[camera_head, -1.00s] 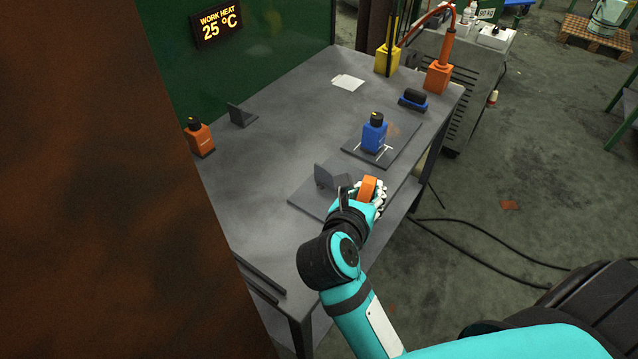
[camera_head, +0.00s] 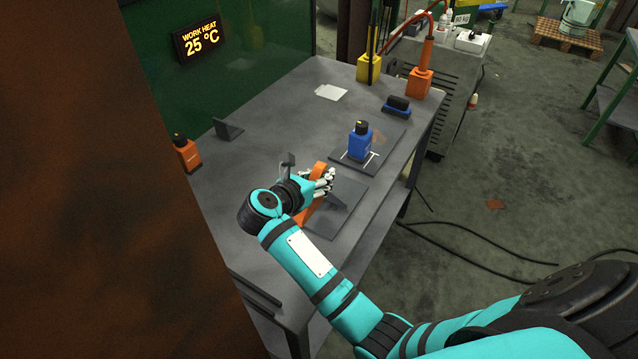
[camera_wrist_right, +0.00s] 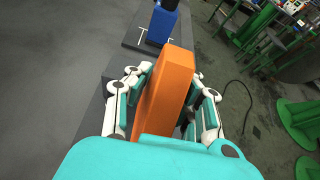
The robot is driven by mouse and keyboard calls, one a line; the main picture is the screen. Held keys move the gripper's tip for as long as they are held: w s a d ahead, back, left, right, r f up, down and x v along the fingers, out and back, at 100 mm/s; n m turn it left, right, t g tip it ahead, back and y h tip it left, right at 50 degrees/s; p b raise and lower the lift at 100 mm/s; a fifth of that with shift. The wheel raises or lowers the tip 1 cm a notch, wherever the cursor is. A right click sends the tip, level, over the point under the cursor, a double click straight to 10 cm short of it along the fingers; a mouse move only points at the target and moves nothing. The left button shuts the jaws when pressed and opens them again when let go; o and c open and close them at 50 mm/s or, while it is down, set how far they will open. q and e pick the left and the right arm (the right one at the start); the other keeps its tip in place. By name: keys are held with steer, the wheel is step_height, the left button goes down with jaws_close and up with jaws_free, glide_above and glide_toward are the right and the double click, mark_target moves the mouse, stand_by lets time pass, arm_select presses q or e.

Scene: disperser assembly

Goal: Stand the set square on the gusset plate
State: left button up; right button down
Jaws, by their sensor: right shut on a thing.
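The orange set square (camera_head: 309,212) is held in my right gripper (camera_head: 326,181), whose white fingers close around it. In the right wrist view the set square (camera_wrist_right: 165,88) stands out between the fingers of the right gripper (camera_wrist_right: 165,105). The set square is at the plate's left side in the head view and hides part of the fin. I cannot tell whether it touches the plate. My left gripper is out of view.
A blue bottle (camera_head: 359,145) stands on a second dark plate just behind. An orange bottle (camera_head: 187,154) and a grey bracket (camera_head: 227,129) are at the left. A blue-and-black block (camera_head: 397,106) lies at the back right. The table (camera_head: 262,165) is clear in the middle.

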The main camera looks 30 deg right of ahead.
steer(key=shift+w, duration=0.25)
step_height(320, 180, down, 3)
steer(key=shift+r+p, duration=0.15)
steer(key=shift+p, duration=0.25)
steer(key=shift+f, duration=0.35)
steer(key=shift+a, duration=0.1)
steer(key=shift+f, duration=0.15)
steer(key=c, duration=1.5)
jaws_free()
steer(key=shift+s, duration=0.1)
